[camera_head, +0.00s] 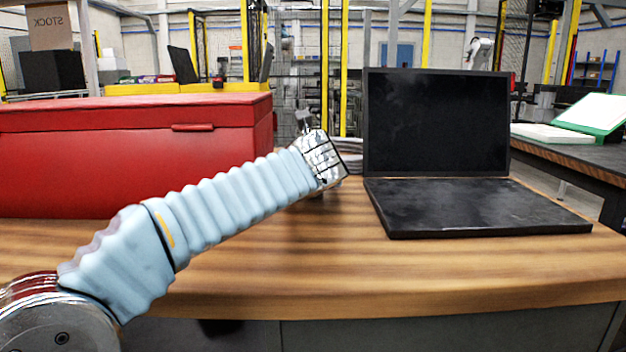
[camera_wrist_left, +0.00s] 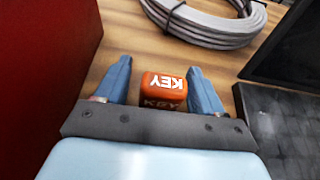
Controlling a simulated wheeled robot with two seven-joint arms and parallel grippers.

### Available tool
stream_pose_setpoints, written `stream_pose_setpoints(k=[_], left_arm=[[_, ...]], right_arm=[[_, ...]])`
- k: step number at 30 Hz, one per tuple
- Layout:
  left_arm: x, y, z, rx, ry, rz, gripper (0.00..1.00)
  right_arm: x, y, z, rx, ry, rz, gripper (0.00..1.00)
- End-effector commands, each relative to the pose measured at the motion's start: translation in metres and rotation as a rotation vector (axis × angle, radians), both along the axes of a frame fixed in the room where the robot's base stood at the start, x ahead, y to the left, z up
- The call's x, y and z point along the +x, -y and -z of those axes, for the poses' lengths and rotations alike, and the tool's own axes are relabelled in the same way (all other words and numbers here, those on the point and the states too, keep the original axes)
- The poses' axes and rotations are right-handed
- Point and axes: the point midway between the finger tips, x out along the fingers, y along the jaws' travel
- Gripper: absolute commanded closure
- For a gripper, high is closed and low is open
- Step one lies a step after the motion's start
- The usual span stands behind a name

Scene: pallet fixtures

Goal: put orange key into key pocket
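The orange key (camera_wrist_left: 163,88), a small orange block with white KEY lettering, lies on the wooden table. In the left wrist view my left gripper (camera_wrist_left: 160,80) is open, with one blue finger on each side of the key and a gap on both sides. In the head view my left arm reaches in from the left, and its wrist hides the gripper tips and the key. An open black case (camera_head: 440,205) with a raised lid stands on the right of the table. I cannot tell which part is the key pocket. My right gripper is not in view.
A red box (camera_head: 120,165) stands left of my gripper, close to its left side. A coil of grey cable (camera_wrist_left: 205,30) lies just beyond the key. The front middle of the wooden table (camera_head: 330,270) is clear.

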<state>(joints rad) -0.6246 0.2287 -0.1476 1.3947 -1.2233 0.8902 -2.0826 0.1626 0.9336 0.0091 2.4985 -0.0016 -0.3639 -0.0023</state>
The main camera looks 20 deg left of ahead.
Motion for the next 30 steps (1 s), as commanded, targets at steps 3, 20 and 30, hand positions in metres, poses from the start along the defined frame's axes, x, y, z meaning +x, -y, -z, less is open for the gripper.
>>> stream_pose_setpoints(k=[3,20,30], left_arm=[[0.0,0.0,0.0,0.0,0.0,0.0,0.49],[0.0,0.0,-0.004,-0.001,0.0,0.0,0.92],[-0.015,0.011,-0.056,-0.003,0.004,0.005,0.92]], right_arm=[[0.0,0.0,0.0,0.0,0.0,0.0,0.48],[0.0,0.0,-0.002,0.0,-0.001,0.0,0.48],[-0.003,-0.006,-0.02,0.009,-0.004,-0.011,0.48]])
